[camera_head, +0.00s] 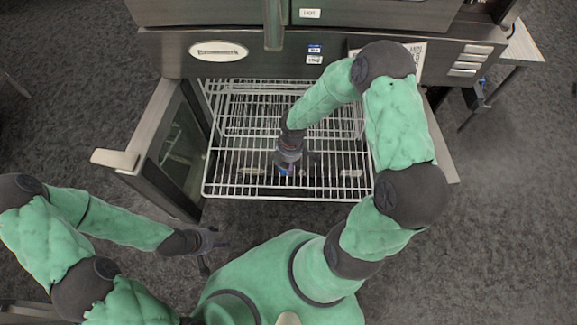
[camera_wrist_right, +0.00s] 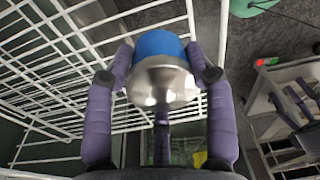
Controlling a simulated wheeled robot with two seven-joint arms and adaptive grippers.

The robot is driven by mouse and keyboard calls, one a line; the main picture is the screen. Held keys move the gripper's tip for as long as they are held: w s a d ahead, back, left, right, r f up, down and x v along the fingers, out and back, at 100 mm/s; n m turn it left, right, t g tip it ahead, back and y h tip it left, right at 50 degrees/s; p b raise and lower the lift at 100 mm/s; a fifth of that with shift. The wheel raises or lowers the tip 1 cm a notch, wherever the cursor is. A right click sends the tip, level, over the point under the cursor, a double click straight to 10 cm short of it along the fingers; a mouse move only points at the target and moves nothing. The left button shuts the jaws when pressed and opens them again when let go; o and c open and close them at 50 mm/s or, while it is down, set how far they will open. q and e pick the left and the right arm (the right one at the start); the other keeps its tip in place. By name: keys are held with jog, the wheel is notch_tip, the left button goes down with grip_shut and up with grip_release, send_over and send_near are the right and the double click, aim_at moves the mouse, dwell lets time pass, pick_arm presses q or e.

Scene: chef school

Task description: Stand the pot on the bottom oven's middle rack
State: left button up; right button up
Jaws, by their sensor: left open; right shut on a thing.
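My right gripper (camera_head: 290,160) is over the front half of a white wire rack (camera_head: 230,190) at the bottom oven. It is shut on the pot, which has a blue end and a shiny silver body, in the right wrist view (camera_wrist_right: 160,47). In the head view only a bit of blue shows, as the gripper hides the rest. White rack bars run close beside the pot in the wrist view; I cannot tell whether it touches them. My left gripper (camera_head: 213,246) is open and empty, in front of the oven at lower left.
The oven's left door (camera_head: 165,150) stands open with its handle (camera_head: 115,159) sticking out left. The oven front (camera_head: 260,48) crosses the top. Another open panel (camera_head: 442,145) is at the right. Grey floor (camera_head: 90,110) is clear at left.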

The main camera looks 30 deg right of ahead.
jog(key=shift+w+d+f+b, duration=0.25)
jog(key=shift+d+f, duration=0.1)
jog(key=shift+f, duration=0.2)
jog(key=shift+w+d+f+b, duration=0.1)
jog(key=shift+w+d+f, duration=0.2)
jog(key=shift+f, duration=0.2)
notch_tip(320, 180, down, 3)
jog(key=shift+d+f+b, duration=0.1)
jog(key=shift+f+b, duration=0.05)
jog(key=shift+b, duration=1)
jog(key=o, duration=1.3)
